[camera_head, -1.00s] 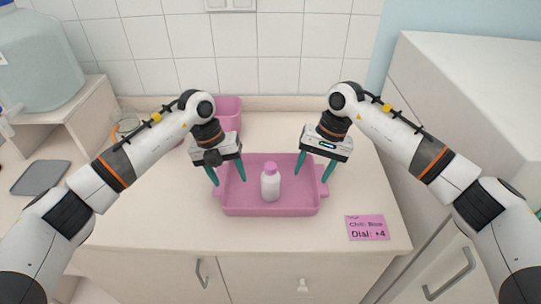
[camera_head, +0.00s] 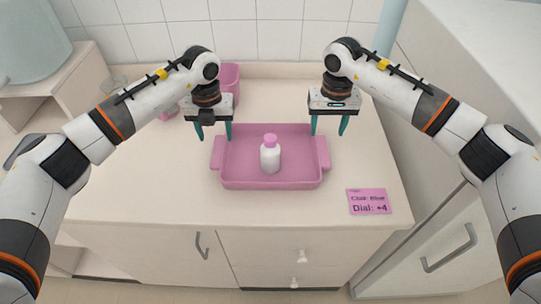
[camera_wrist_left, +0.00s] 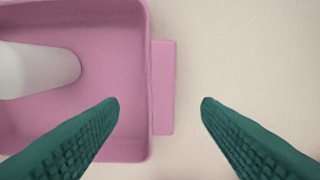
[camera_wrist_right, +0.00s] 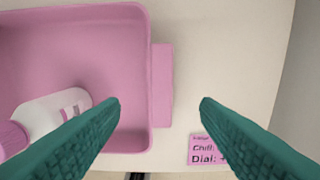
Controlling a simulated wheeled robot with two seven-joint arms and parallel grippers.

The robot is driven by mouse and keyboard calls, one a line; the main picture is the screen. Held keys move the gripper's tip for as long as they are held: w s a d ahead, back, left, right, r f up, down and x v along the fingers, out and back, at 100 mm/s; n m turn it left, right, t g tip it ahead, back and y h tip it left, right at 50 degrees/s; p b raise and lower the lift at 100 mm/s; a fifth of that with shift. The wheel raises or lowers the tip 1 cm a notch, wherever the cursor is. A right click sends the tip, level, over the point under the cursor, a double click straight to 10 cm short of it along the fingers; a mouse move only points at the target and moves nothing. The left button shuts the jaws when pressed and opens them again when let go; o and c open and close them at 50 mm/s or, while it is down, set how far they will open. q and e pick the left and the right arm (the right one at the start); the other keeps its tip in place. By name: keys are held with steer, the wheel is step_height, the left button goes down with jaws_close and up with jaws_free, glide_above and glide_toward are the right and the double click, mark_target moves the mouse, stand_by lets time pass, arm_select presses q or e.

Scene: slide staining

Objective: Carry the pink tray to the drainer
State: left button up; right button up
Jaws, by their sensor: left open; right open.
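The pink tray (camera_head: 270,184) lies on the counter with a handle on each side. A white bottle with a pink cap (camera_head: 270,157) stands inside it. My left gripper (camera_head: 214,135) is open and empty by the tray's left handle (camera_head: 218,153). In the left wrist view that handle (camera_wrist_left: 163,88) shows between the fingers, nearer one of them. My right gripper (camera_head: 329,130) is open and empty by the right handle (camera_head: 322,153). In the right wrist view that handle (camera_wrist_right: 163,85) also shows between the fingers. Neither gripper holds its handle. I cannot make out a drainer.
A pink container (camera_head: 229,82) stands behind my left gripper near the tiled wall. A pink card (camera_head: 368,202) with writing lies on the counter (camera_head: 150,195) at the front right. A tall white cabinet (camera_head: 470,90) stands at the right. The counter in front of the tray is clear.

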mark_target(322, 150)
arm_select(q)
step_height(322, 150, down, 8)
steer(key=shift+r, duration=0.1)
arm_select(e)
step_height(322, 150, down, 8)
steer(key=shift+r, duration=0.1)
arm_select(q)
steer(key=c, duration=1.3)
arm_select(e)
jaws_close()
